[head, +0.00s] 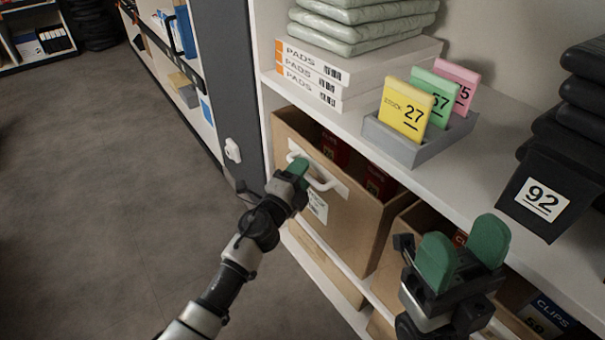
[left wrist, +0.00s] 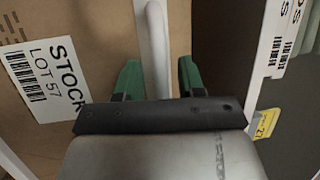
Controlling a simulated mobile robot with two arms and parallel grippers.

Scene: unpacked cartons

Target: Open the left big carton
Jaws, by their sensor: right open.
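The left big carton (head: 345,225) is a brown open-topped box on the shelf below the white board, with red boxes inside. Its front has a white handle (head: 325,183) and a label, partly hidden by my left gripper. My left gripper (head: 298,170) is at the handle. In the left wrist view the white handle (left wrist: 155,45) runs between its green fingers (left wrist: 160,80), with little space at either side; whether they grip it I cannot tell. The carton's label (left wrist: 48,75) reads STOCK LOT 57. My right gripper (head: 463,255) is open and empty, in front of the neighbouring carton (head: 390,240).
A grey upright (head: 225,80) stands left of the carton. The floor (head: 110,190) at left is clear.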

